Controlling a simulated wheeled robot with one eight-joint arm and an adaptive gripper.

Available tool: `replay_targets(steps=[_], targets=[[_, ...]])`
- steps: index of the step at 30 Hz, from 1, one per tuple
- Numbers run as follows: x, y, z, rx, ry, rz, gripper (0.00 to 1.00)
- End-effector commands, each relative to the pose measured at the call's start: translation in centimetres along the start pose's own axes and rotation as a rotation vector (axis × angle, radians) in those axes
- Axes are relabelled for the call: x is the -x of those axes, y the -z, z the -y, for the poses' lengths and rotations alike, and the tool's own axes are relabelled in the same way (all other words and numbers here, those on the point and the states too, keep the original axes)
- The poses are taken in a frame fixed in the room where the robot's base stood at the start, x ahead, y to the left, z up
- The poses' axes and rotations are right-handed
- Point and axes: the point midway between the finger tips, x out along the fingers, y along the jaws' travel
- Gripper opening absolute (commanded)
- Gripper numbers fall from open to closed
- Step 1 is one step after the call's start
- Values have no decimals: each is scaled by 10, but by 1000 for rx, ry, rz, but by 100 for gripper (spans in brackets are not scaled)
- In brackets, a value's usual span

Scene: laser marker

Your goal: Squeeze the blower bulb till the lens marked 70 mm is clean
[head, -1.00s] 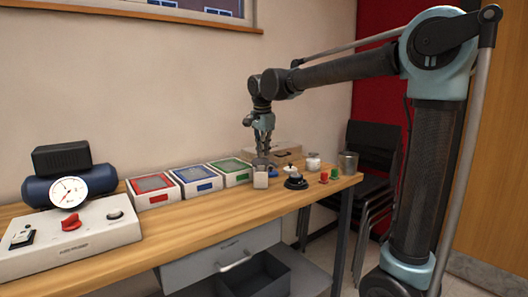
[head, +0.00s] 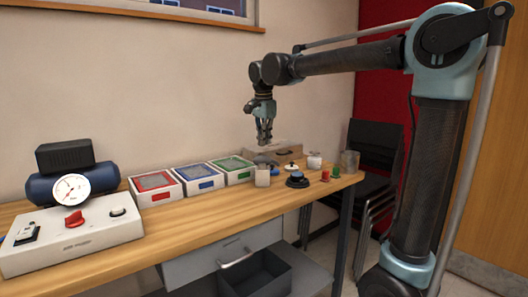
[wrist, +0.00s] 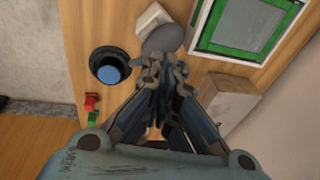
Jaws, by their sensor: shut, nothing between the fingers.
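My gripper (head: 264,136) hangs above the back right part of the bench, shut and empty. In the wrist view its closed fingertips (wrist: 163,62) point toward the bench, beside a grey round disc (wrist: 165,39) that lies partly over a white block (wrist: 151,18). The white block also shows in the head view (head: 262,178). A round black piece with a blue top (wrist: 110,69) stands apart to the left of the fingertips; it also shows in the head view (head: 297,180). I cannot tell which thing is the blower bulb or the 70 mm lens; no such marking is readable.
Red, blue and green framed trays (head: 155,188) stand in a row on the bench. Small red and green pieces (head: 325,175) and a cup (head: 349,161) stand near the right edge.

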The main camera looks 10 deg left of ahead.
Motion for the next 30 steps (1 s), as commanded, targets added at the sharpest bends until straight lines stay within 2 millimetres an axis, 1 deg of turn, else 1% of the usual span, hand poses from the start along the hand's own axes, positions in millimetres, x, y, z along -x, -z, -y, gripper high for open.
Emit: replay_targets(steps=[1,6,12,15,18,30], targets=[[11,0,0,1,0,0,0],[43,0,-1,0,0,0,0],[70,0,0,-1,0,0,0],[77,0,0,-1,0,0,0],[81,0,0,-1,0,0,0],[81,0,0,-1,0,0,0]])
